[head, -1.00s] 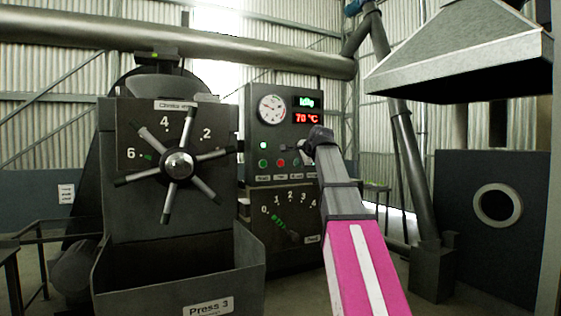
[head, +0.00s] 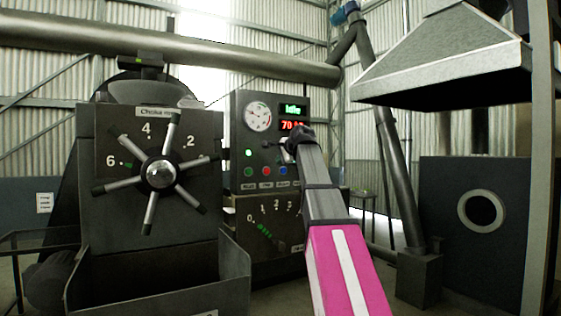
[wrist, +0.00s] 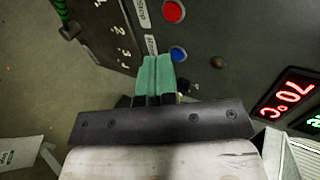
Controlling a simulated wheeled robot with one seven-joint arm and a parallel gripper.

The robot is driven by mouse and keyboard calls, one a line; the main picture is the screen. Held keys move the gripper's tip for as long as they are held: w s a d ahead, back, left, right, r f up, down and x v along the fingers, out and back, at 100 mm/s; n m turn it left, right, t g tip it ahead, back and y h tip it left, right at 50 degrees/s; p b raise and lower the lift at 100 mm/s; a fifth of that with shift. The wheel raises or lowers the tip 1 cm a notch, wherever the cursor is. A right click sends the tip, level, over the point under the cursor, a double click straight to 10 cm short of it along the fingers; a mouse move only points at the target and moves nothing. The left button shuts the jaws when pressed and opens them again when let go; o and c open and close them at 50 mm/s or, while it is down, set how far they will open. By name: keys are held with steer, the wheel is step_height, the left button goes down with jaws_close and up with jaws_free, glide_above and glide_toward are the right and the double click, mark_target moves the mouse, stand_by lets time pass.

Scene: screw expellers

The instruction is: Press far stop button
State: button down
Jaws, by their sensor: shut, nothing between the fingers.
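A dark control panel (head: 240,132) stands in the middle of the head view. Its lower row holds a green button (head: 248,171), a red button (head: 266,171) and a blue button (head: 283,170). In the wrist view the red button (wrist: 173,11) has a white label beside it, and the blue button (wrist: 178,53) is next to my fingertips. My gripper (wrist: 157,58) has green fingers, shut together and empty. In the head view my gripper (head: 286,146) is in front of the panel, above the blue button. I cannot tell whether it touches anything.
The press with a spoked choke wheel (head: 160,174) stands left of the panel. A red temperature display (head: 288,126) is partly hidden by my arm. A metal hood (head: 440,75) hangs at the upper right. A slanted pipe (head: 398,180) stands behind my arm.

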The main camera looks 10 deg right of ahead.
mark_target(267, 170)
steer(key=x, duration=0.6)
steer(key=r+x, duration=0.1)
steer(key=x, duration=0.2)
steer(key=shift+w, duration=0.35)
steer(key=shift+w+a, duration=0.25)
steer(key=shift+w, duration=0.5)
